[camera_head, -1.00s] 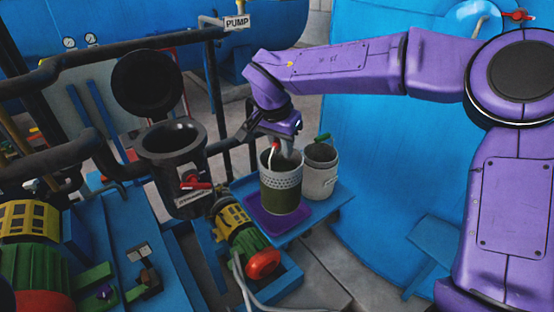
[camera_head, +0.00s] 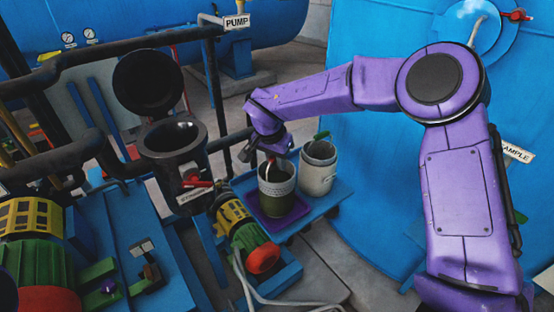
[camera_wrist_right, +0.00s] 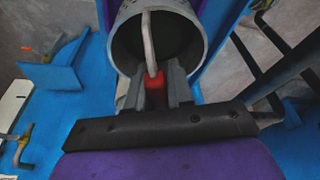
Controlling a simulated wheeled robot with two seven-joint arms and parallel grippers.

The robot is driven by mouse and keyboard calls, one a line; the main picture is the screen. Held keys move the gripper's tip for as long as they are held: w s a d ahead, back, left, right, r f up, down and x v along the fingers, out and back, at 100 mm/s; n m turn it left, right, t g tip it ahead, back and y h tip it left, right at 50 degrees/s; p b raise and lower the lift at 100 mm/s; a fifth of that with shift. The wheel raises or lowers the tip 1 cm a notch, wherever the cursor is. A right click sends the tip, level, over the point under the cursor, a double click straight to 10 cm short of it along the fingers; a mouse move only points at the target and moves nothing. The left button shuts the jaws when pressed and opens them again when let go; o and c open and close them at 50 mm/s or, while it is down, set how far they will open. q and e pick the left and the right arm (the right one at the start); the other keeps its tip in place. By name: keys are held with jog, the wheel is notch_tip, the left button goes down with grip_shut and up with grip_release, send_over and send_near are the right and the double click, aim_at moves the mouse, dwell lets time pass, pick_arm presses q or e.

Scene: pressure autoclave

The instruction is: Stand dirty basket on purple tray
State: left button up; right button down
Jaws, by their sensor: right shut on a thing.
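The dirty basket (camera_head: 277,196), a pale perforated can with an olive-dark lower wall, is upright over the purple tray (camera_head: 252,207). Its base appears to rest on the tray, but I cannot see the contact clearly. My right gripper (camera_head: 271,153) is above the basket, shut on its handle. In the right wrist view the jaws of the gripper (camera_wrist_right: 154,92) close around the handle's red grip (camera_wrist_right: 155,92), and the open basket (camera_wrist_right: 188,35) lies just beyond. My left gripper is not in view.
A whitish basket (camera_head: 316,177) with a green handle grip stands close right of it on the blue cart (camera_head: 328,203). The black strainer pot (camera_head: 178,161), lid open, stands left. A yellow-green pump (camera_head: 243,231) is in front, and a large blue tank (camera_head: 400,190) is at right.

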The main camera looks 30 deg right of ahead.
jog(key=c, duration=1)
grip_release()
jog(key=shift+f, duration=0.1)
jog(key=b+v, duration=0.1)
jog(key=v, duration=1.1)
